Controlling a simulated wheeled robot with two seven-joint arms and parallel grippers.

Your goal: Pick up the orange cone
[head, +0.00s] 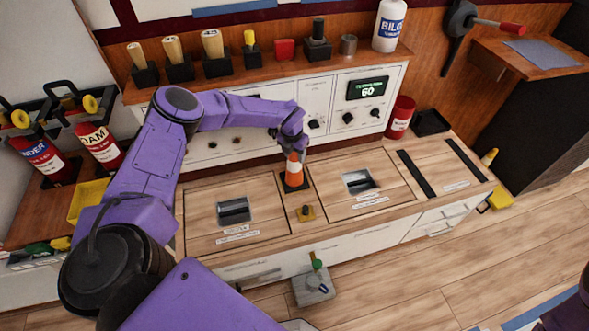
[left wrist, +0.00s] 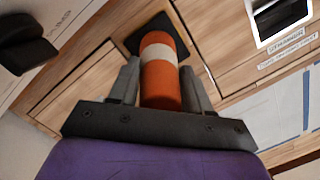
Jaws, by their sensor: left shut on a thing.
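The orange cone (head: 294,173) has a white band and a black square base. It stands upright on the wooden counter (head: 330,205), between two inset hatches. My left gripper (head: 297,155) comes down over its top and is shut on it. In the left wrist view the orange cone (left wrist: 160,62) sits between the two grey fingers of the left gripper (left wrist: 161,85), with its black base against the wood. I cannot tell whether the base is lifted off the counter. My right gripper is not in view.
A white panel with knobs and a green display (head: 367,88) rises behind the counter. A red can (head: 400,117) stands at the back right. Red extinguishers (head: 98,145) stand at left.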

